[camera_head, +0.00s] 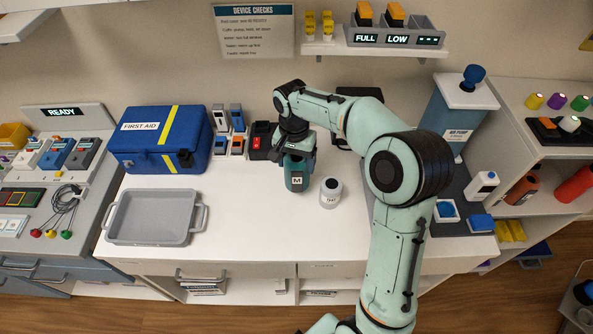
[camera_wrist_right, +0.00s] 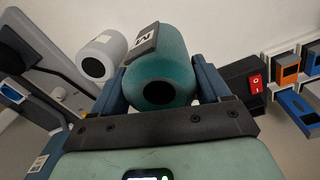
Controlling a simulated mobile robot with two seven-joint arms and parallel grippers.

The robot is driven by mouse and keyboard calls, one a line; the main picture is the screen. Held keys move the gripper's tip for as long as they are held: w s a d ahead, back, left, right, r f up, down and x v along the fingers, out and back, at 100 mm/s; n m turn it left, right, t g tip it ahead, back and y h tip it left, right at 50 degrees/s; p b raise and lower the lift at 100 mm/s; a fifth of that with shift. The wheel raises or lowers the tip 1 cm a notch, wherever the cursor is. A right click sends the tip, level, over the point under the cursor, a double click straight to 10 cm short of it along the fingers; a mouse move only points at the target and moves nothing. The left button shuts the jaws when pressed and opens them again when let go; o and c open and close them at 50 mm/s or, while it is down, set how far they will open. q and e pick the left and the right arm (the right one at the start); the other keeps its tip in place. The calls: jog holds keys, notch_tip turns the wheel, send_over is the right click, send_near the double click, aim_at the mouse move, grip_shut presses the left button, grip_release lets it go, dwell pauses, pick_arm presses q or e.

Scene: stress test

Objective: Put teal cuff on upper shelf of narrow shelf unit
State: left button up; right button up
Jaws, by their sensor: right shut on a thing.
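The teal cuff (camera_head: 297,178) is a rolled cylinder with a white "M" label. It is between the fingers of my right gripper (camera_head: 298,158), which is shut on it over the white counter. I cannot tell whether its lower end touches the counter. In the right wrist view the cuff (camera_wrist_right: 172,62) fills the space between the two blue fingers, with a dark hole in its end. A shelf unit (camera_head: 545,152) with several levels stands at the right, holding coloured rolls and bottles; I cannot tell whether it is the narrow one. My left gripper is out of view.
A white labelled roll (camera_head: 330,192) stands just right of the cuff. A grey tray (camera_head: 152,242) and blue first aid box (camera_head: 140,158) are at left. A blue air pump tower (camera_head: 447,115) stands between my arm and the shelf unit. The counter's front middle is clear.

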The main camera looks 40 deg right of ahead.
notch_tip(320, 180, down, 4)
jog(key=shift+f, duration=0.1)
jog(key=shift+f, duration=0.2)
jog(key=o, duration=1.1)
jog(key=shift+r, duration=0.1)
jog(key=shift+r, duration=0.1)
